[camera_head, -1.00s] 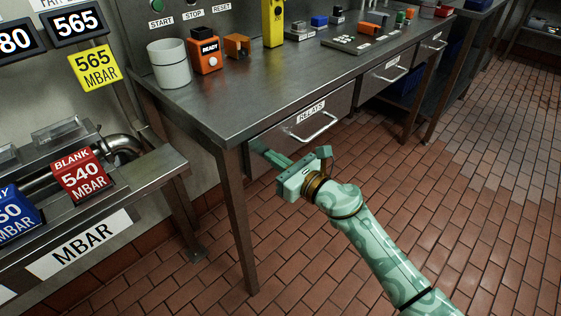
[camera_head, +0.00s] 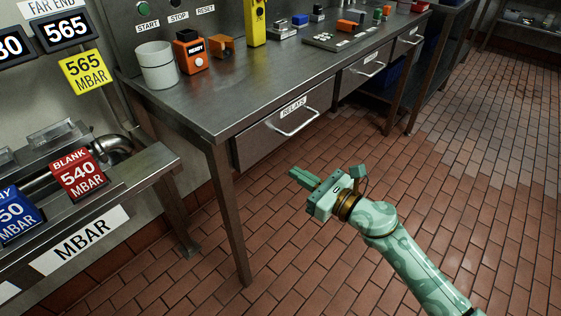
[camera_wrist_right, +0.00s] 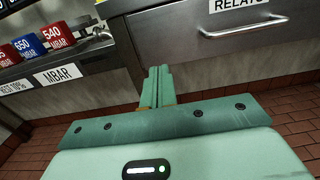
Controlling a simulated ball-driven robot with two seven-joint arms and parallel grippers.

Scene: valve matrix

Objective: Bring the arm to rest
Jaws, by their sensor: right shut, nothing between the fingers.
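My right arm comes in from the lower right of the head view. Its green gripper (camera_head: 304,179) is in the air above the tiled floor, in front of the metal bench and apart from it. The fingers are together and empty; the right wrist view also shows the shut fingers (camera_wrist_right: 158,87), pointing toward the bench front. The left gripper is not in view.
The RELAYS drawer (camera_head: 285,124) is shut, with a bar handle (camera_head: 295,123). A bench leg (camera_head: 229,215) stands left of my gripper. The lower metal shelf (camera_head: 140,180) is at the left. The floor (camera_head: 480,190) at the right is clear.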

